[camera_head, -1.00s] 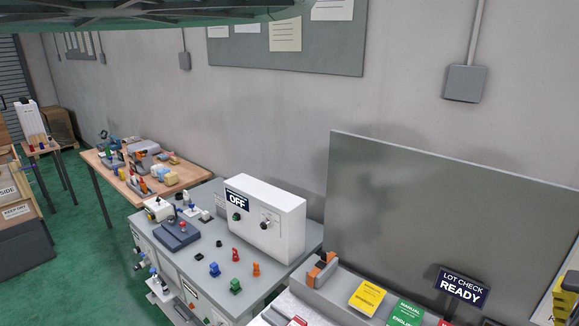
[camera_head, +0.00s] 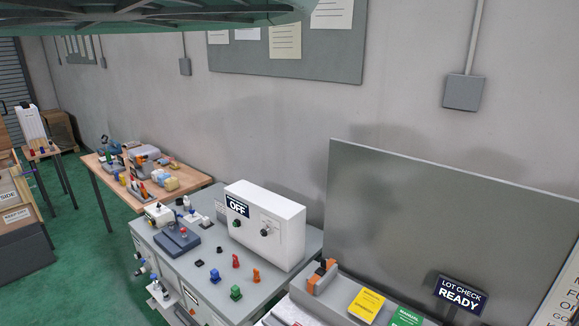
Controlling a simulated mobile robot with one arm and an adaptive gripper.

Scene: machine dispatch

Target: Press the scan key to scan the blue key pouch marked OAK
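No blue key pouch marked OAK and no scan key can be made out in the head view. A dark sign reading LOT CHECK READY (camera_head: 461,293) stands at the lower right, in front of a large grey panel (camera_head: 440,215). A yellow card (camera_head: 366,304) and a green card (camera_head: 405,317) marked MANUAL lie near it, the green one cut by the bottom edge. My gripper is not in view.
A white box (camera_head: 268,218) with an OFF display stands on a grey bench (camera_head: 205,252) with several small coloured pieces. An orange and dark device (camera_head: 321,275) sits right of it. A wooden table (camera_head: 190,184) stands behind. Green floor (camera_head: 85,265) is clear at left.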

